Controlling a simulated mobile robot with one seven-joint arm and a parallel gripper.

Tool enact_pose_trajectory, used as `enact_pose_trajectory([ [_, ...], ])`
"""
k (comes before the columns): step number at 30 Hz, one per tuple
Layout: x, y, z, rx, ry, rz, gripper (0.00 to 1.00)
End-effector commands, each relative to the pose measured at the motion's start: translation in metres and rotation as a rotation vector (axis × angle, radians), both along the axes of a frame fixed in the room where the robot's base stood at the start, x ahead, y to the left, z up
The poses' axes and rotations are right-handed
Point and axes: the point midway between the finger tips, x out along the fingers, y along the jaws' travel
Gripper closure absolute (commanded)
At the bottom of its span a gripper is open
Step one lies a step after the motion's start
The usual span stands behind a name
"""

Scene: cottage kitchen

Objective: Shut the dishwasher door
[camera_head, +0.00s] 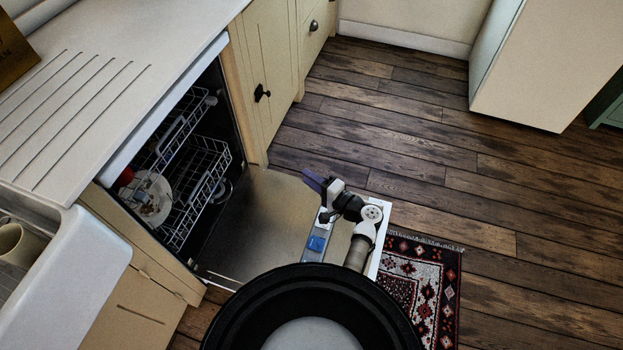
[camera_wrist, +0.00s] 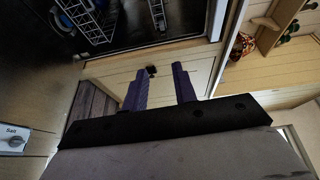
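The dishwasher door (camera_head: 255,220) is folded down, open and roughly level, in front of the dishwasher cavity (camera_head: 215,110). Its metal inner face fills the left side of the wrist view (camera_wrist: 30,75), with a cap marked "Salt" (camera_wrist: 14,140). My gripper (camera_head: 314,180) appears above the door's outer part, near its far side edge; I cannot tell whether it touches the door. In the wrist view my gripper (camera_wrist: 159,70) has two purple fingers spread apart with nothing between them. My arm and base hide part of the door's outer and near edges.
Wire racks (camera_head: 195,180) hold a plate (camera_head: 150,205) inside the dishwasher. Cream cabinets (camera_head: 270,60) continue beyond it. A patterned rug (camera_head: 425,290) lies right of the door. The wooden floor (camera_head: 440,150) is clear towards a pale tall unit (camera_head: 535,70).

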Motion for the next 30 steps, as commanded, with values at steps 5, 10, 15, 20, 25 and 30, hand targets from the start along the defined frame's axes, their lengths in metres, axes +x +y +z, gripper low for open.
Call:
enact_pose_trajectory([
  [5,-0.0001,-0.0003,0.0001,0.000,0.000,0.000,0.96],
  [10,-0.0002,-0.0004,0.0001,0.000,0.000,0.000,1.00],
  [15,-0.0002,-0.0004,0.0001,0.000,0.000,0.000,1.00],
  [20,-0.0002,-0.0004,0.0001,0.000,0.000,0.000,1.00],
  [25,-0.0002,-0.0004,0.0001,0.000,0.000,0.000,1.00],
  [30,-0.0002,-0.0004,0.0001,0.000,0.000,0.000,1.00],
])
